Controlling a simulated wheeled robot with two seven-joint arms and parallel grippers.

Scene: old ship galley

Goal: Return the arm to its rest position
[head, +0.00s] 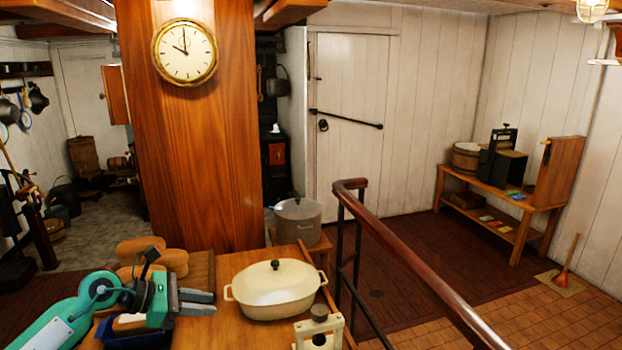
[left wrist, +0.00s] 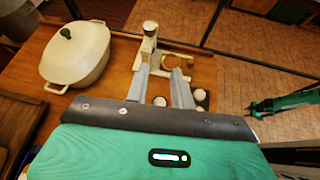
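My left arm, green and grey, comes in from the lower left of the head view. Its gripper (head: 214,303) is over the wooden counter, left of a cream lidded pot (head: 275,290). In the left wrist view the two grey fingers of this gripper (left wrist: 161,88) stand apart with nothing held between them. The pot (left wrist: 76,55) lies to their left there. A green arm with a dark end, which looks like my right gripper (left wrist: 258,107), shows at the right edge of the left wrist view. Its fingers are too small to read.
Bread loaves (head: 140,249) lie behind my left gripper, with a blue container (head: 130,338) below it. A cream stand-like device (head: 302,332) is at the counter's front right; it also shows in the left wrist view (left wrist: 148,48). A railing (head: 405,255) runs right of the counter.

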